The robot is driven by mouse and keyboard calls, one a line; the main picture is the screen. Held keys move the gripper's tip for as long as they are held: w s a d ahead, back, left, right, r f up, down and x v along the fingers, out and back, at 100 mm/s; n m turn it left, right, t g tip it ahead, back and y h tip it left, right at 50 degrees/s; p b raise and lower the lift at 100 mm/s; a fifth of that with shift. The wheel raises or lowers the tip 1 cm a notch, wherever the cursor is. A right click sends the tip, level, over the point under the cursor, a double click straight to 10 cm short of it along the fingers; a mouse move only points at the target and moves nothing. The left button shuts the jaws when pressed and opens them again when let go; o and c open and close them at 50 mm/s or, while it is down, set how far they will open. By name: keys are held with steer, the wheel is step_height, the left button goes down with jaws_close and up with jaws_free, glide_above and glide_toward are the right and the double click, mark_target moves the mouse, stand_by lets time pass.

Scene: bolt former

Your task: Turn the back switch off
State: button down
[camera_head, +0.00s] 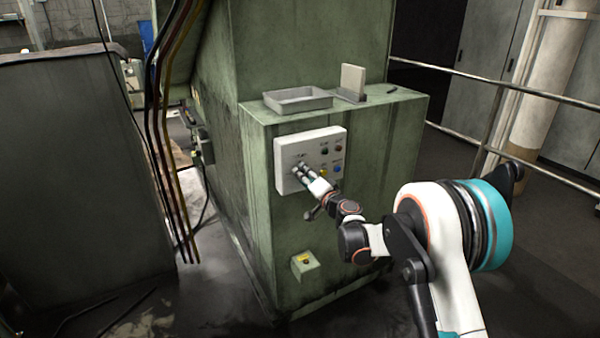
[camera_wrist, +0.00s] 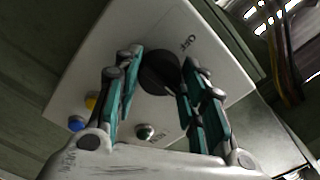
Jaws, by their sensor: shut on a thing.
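In the head view my gripper (camera_head: 301,170) reaches the left part of the white panel (camera_head: 285,152) on the green machine. There the fingers hide most of the knob, and I cannot tell its turn position.
The panel also carries black (camera_head: 324,150), red (camera_head: 338,147), yellow (camera_head: 323,170) and blue (camera_head: 337,169) buttons close to my gripper. A grey tray (camera_head: 298,101) stands on the ledge above. A small box with a yellow top (camera_head: 304,260) sits below. Cables (camera_head: 165,130) hang at left.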

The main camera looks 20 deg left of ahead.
steer(key=n+b, duration=0.2)
steer(key=n, duration=0.9)
steer(key=c, duration=1)
jaws_free()
steer(key=shift+c, duration=0.2)
steer(key=b+v, duration=0.1)
steer(key=v, duration=0.7)
